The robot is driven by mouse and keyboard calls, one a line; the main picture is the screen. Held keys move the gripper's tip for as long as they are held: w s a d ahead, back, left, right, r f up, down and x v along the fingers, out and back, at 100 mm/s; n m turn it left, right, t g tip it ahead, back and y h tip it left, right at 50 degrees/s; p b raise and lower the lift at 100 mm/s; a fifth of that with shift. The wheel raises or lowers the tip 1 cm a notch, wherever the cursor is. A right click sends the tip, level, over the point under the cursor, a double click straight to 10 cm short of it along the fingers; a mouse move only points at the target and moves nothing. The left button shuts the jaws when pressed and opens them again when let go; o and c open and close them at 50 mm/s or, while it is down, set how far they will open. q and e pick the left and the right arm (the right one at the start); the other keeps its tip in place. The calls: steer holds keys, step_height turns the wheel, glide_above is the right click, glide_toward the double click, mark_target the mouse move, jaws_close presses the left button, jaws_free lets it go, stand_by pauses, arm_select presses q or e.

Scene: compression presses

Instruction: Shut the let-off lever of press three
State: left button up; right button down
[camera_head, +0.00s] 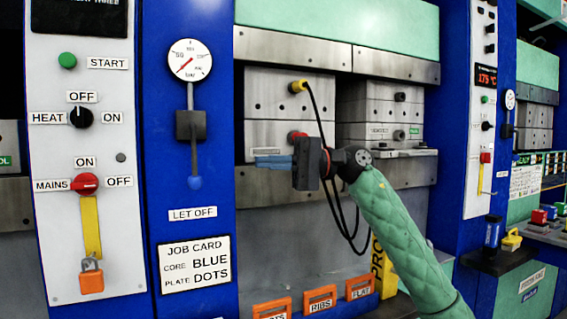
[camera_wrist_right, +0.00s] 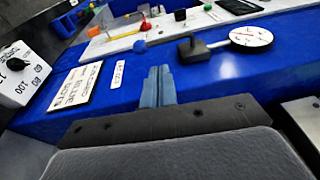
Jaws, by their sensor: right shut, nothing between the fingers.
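The let-off lever of press three is a dark square block (camera_head: 190,125) on the blue panel, below a gauge. Its arm points straight down and ends in a blue ball (camera_head: 195,183), above the LET OFF label (camera_head: 193,213). My right gripper (camera_head: 258,161) is shut and empty, its blue fingers pointing left, to the right of the lever and apart from it. In the right wrist view, the shut fingers (camera_wrist_right: 158,72) point toward the blue panel, with the lever's blue ball (camera_wrist_right: 140,46) and dark block (camera_wrist_right: 190,49) beyond. My left gripper is out of view.
A white control panel (camera_head: 125,190) with a red mains switch (camera_head: 84,184) and padlock (camera_head: 91,275) is at left. A job card (camera_head: 195,263) sits below the lever. The press plates (camera_head: 290,105) and a hanging black cable (camera_head: 335,205) are by my right arm.

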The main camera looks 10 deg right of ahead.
steer(key=shift+w+d, duration=0.2)
steer(key=shift+d, duration=1.25)
